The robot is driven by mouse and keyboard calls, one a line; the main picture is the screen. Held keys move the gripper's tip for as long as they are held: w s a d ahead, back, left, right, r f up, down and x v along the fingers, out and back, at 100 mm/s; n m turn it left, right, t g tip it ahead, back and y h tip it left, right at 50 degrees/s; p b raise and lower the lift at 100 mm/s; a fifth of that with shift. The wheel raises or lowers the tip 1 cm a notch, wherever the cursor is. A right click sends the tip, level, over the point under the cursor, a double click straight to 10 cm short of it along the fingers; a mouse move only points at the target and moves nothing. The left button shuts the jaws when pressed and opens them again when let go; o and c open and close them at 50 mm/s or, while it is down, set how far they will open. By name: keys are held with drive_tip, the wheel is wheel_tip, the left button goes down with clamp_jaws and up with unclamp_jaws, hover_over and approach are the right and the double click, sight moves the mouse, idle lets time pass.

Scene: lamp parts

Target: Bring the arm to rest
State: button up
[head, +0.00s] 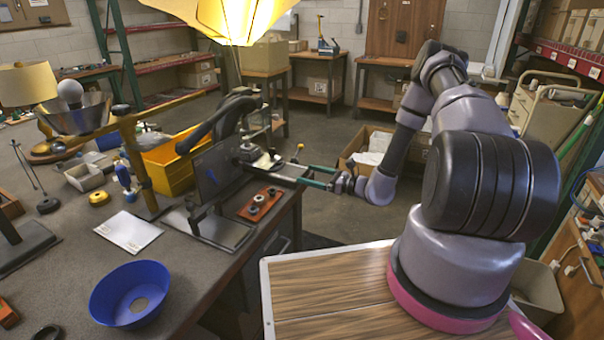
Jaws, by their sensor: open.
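My gripper (296,171) is at the end of my arm, which reaches left toward the bench's right edge. Its two greenish fingers are apart and I see nothing held between them. The fingertips are close to a dark stand with a plate (214,176) and a small fitting (248,150); whether they touch it I cannot tell. A red-brown strip with round knobs (259,203) lies on the bench just below and left of the fingers. A lit yellow lampshade (236,18) is above, at the top of the view.
The grey workbench (60,290) holds a blue bowl (131,293), a white sheet (128,231), a yellow bin (172,165) and a metal bowl with a bulb (72,112). A wood-grain top (335,290) lies below my arm. Open floor (345,222) lies between.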

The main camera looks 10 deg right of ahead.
drive_tip(key=shift+r, duration=0.1)
drive_tip(key=s+a+r+n+g+h, duration=0.1)
drive_tip(key=s+r+n+g, duration=0.25)
drive_tip(key=r, duration=0.45)
drive_tip(key=s+a+r+n+g, duration=0.1)
drive_tip(key=s+r+n+g, duration=0.2)
drive_tip(key=r+n, duration=0.35)
drive_tip(key=s+a+r+n+g+h, duration=0.1)
drive_tip(key=s+a+r+n+g, duration=0.2)
drive_tip(key=r, duration=0.6)
drive_tip(key=s+d+r+n+t+h, duration=0.3)
drive_tip(key=s+d+r+n+h, duration=0.1)
drive_tip(key=s+r, duration=0.6)
drive_tip(key=s+d+r+n+t+h, duration=0.3)
drive_tip(key=s+d+r+h, duration=0.3)
drive_tip(key=s+r, duration=0.4)
drive_tip(key=shift+d+r+n+h, duration=0.3)
drive_tip(key=shift+d+n, duration=0.2)
drive_tip(key=shift+d, duration=0.15)
